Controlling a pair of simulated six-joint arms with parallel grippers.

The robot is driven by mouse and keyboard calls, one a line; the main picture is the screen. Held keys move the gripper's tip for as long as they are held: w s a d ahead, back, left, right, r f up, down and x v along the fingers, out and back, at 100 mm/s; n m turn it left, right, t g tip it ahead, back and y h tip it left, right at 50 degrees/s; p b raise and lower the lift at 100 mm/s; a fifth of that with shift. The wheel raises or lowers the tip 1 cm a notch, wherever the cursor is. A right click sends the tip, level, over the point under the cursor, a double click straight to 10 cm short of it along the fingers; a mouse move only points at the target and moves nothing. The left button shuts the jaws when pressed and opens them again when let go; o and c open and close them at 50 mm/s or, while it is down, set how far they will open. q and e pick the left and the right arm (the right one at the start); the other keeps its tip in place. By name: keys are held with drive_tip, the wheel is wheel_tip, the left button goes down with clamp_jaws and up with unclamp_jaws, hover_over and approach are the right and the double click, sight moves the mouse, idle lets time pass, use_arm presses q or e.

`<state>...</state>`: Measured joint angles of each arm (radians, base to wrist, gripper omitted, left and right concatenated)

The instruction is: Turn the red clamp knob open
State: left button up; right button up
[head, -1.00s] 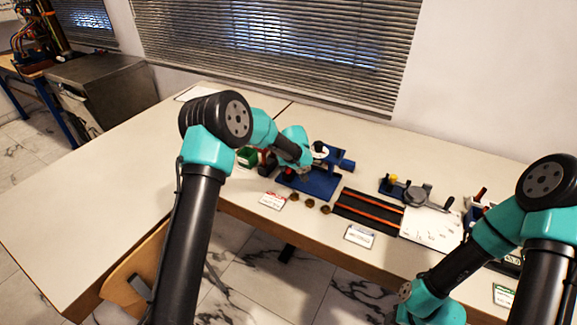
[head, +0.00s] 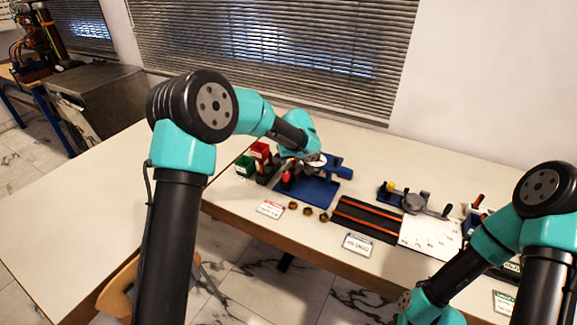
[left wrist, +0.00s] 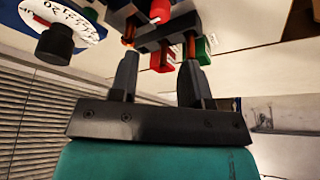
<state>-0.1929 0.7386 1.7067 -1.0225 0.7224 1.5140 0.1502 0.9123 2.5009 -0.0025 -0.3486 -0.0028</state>
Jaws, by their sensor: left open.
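The red clamp knob (head: 287,177) stands on the blue rig base (head: 318,193) in the head view. A red knob (left wrist: 160,9) also shows at the top of the left wrist view, beyond and roughly between my fingers. My left gripper (left wrist: 160,48) is open, with nothing seen held between its fingers. In the head view my left wrist hangs over the back of the rig and mostly hides the gripper. Whether the fingers touch anything there, I cannot tell. The rig's white dial (left wrist: 62,14) lies at upper left in the wrist view. My right gripper is out of view.
A red bin (head: 261,151) and a green bin (head: 244,167) stand left of the rig. Several brass nuts (head: 308,210) lie in front of it. A dark mat with orange strips (head: 365,218) and a white sheet (head: 430,235) lie to the right. The left tabletop is clear.

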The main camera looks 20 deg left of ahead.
use_arm(q)
drive_tip(key=v, duration=0.5)
drive_tip(key=shift+s+r, duration=0.1)
